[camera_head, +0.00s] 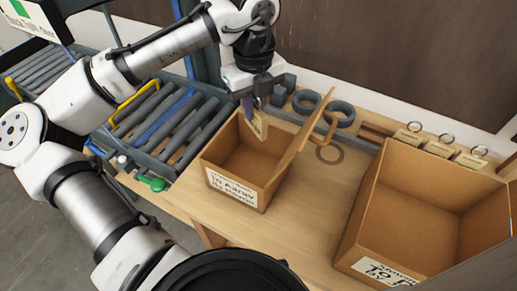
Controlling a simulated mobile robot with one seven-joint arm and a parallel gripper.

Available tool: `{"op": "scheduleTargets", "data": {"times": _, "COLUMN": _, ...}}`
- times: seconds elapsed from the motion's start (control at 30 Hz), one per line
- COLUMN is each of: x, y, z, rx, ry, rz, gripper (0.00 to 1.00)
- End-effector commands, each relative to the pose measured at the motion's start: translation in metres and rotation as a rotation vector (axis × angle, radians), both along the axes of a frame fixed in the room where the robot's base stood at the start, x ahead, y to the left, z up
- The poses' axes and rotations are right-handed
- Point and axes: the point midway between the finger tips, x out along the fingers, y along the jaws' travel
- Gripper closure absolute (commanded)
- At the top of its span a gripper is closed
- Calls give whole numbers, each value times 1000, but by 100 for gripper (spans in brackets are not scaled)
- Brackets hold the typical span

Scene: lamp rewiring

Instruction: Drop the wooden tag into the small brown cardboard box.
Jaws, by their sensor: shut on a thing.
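The small brown cardboard box (272,186) stands open on the wooden bench, with a paper label on its front and a flap raised on its right side. My gripper (256,110) points down at the box's back edge. It is shut on a small pale wooden tag (261,126), which hangs at the back of the box opening. The tag's upper part is hidden by the fingers, and I cannot tell whether it touches the back wall. The visible floor of the box looks empty.
A larger open cardboard box (425,205) stands at the right. Several ringed wooden tags (440,143) lie behind it. A roller conveyor (180,120) is at the left.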

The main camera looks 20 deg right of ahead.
Motion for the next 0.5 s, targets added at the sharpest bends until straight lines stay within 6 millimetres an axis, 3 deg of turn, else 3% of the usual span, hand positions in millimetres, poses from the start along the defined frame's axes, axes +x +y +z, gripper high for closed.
{"op": "scheduleTargets", "data": {"times": 0.17, "x": -20, "y": 5, "z": -3, "rx": -5, "ry": 3, "rz": -102, "gripper": 100}}
{"op": "scheduleTargets", "data": {"times": 0.5, "x": -21, "y": 5, "z": -41, "rx": -2, "ry": 3, "rz": -112, "gripper": 100}}
